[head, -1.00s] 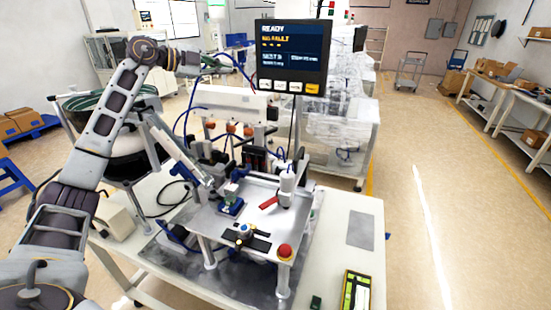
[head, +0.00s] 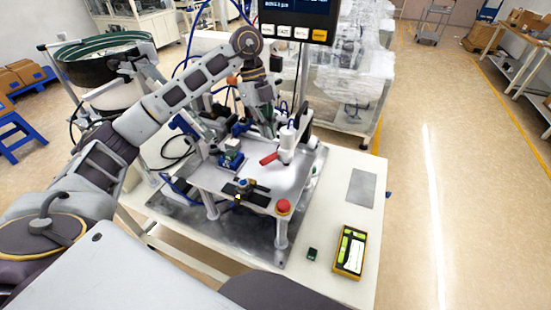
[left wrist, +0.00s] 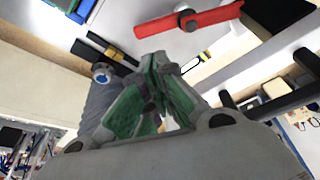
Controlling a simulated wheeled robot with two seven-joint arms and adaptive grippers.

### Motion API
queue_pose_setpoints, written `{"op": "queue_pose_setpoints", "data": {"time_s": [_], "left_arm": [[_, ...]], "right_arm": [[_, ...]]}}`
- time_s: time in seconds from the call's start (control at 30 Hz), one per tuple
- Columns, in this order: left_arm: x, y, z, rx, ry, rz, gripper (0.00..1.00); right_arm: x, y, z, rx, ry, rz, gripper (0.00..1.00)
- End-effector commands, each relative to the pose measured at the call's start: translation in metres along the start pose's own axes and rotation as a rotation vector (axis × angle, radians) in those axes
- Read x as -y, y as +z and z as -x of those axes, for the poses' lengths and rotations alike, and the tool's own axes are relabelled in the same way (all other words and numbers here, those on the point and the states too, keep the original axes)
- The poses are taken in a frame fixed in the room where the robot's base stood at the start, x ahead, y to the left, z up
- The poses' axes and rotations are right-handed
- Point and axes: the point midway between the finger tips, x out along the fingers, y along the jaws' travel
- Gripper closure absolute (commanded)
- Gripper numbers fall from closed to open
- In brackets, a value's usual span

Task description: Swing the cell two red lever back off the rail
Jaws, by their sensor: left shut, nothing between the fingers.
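The red lever (head: 268,159) sits on the fixture plate (head: 210,178), beside a white upright cylinder (head: 287,138). In the left wrist view the red lever (left wrist: 215,15) lies across the top, with a dark pivot near its middle. My left gripper (head: 268,132) hangs over the back of the fixture, behind the lever in the head view. In the left wrist view its green-padded fingers (left wrist: 160,62) are together and empty, apart from the lever. My right gripper is in neither view.
A blue block (head: 231,160) stands on the plate left of the lever. A red mushroom button (head: 283,206) is at the plate's front corner. The monitor (head: 297,18) stands above the back. The table's right side is mostly clear.

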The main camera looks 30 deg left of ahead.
Motion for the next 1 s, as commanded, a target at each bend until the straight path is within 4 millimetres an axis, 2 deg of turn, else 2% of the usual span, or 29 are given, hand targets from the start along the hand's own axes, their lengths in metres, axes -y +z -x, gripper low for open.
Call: {"op": "queue_pose_setpoints", "data": {"time_s": [0.57, 0.77, 1.0], "left_arm": [[-0.002, -0.001, -0.006, 0.003, 0.011, 0.0, 1.0], [-0.002, -0.001, -0.019, 0.003, 0.011, 0.0, 1.0], [-0.002, -0.001, -0.044, 0.003, 0.012, 0.0, 1.0]], "right_arm": [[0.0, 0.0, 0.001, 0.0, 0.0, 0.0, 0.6], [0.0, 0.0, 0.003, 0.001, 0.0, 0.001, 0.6], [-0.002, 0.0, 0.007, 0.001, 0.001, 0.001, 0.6]]}}
